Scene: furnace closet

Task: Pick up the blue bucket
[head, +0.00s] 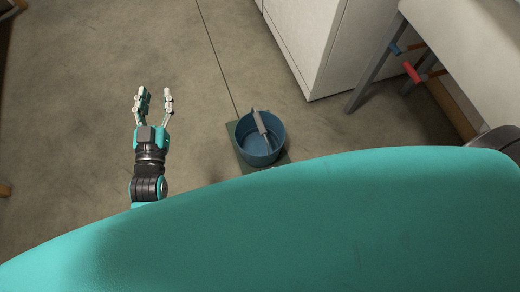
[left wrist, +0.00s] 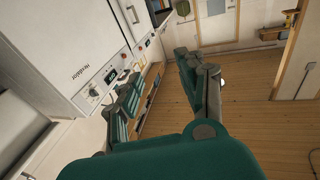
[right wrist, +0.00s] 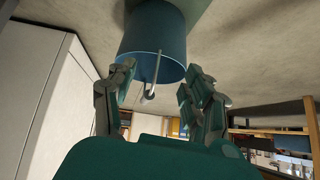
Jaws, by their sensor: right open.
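The blue bucket (head: 262,150) stands on a dark green mat (head: 245,157) on the floor, in the middle of the head view. A grey-white handle (head: 260,123) lies across its opening. My left gripper (head: 154,98) is open and empty, to the left of the bucket. It also shows open in the left wrist view (left wrist: 160,85). The right wrist view shows the blue bucket (right wrist: 153,45) just beyond my open right gripper (right wrist: 160,90), with the handle (right wrist: 152,80) seen between the fingers. My right gripper is hidden in the head view.
A white cabinet (head: 310,40) stands behind and right of the bucket. A white basin (head: 475,50) on metal legs with red and blue valves (head: 411,72) is at the right. The concrete floor (head: 70,110) at the left is clear.

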